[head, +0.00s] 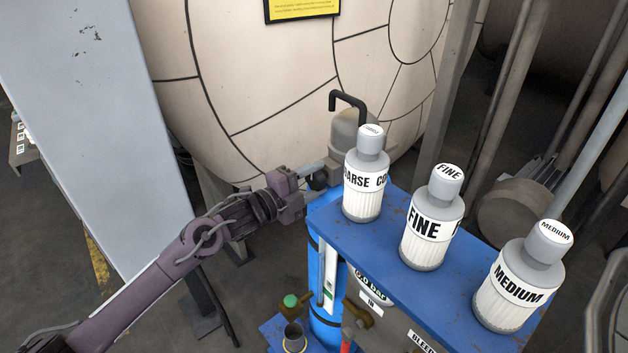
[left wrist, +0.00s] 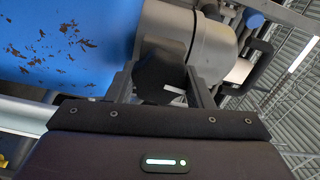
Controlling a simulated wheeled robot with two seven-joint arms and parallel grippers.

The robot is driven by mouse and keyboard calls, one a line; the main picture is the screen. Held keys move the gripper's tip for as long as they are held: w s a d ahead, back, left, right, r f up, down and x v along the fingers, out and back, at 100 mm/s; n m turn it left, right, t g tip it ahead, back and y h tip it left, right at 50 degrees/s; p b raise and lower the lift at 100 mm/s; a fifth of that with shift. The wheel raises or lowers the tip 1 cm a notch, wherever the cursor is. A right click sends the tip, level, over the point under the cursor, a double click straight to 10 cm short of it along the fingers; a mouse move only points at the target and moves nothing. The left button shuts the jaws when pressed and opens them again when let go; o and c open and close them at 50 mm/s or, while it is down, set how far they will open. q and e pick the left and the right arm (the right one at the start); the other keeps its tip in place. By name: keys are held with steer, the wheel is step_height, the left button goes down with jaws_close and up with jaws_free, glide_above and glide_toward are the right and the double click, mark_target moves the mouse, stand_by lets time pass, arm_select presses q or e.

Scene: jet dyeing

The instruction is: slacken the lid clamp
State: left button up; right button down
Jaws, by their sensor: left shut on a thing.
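A dark, faceted knob (left wrist: 160,72), which looks like the lid clamp's knob, sits between the two fingers of my left gripper (left wrist: 160,88) in the left wrist view. The gripper is shut on it. A white mark shows on the knob's lower right. In the head view my left gripper (head: 312,180) reaches in from the left to the knob (head: 319,181), beside the grey lidded vessel (head: 346,135) with a bent black handle (head: 348,98). The fingers and the blue stand's corner partly hide the knob there. My right gripper is not in view.
A blue shelf (head: 395,258) just right of the gripper carries bottles marked COARSE (head: 364,190), FINE (head: 432,225) and MEDIUM (head: 518,285). A large cream drum (head: 270,90) stands behind. A pale grey column (head: 95,110) rises at left, above my arm.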

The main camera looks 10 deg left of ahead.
arm_select(q)
steer(key=shift+n, duration=0.7)
steer(key=o, duration=1)
steer(key=b+v, duration=0.2)
steer(key=v, duration=0.5)
steer(key=shift+s+a, duration=0.3)
steer(key=shift+a, duration=0.05)
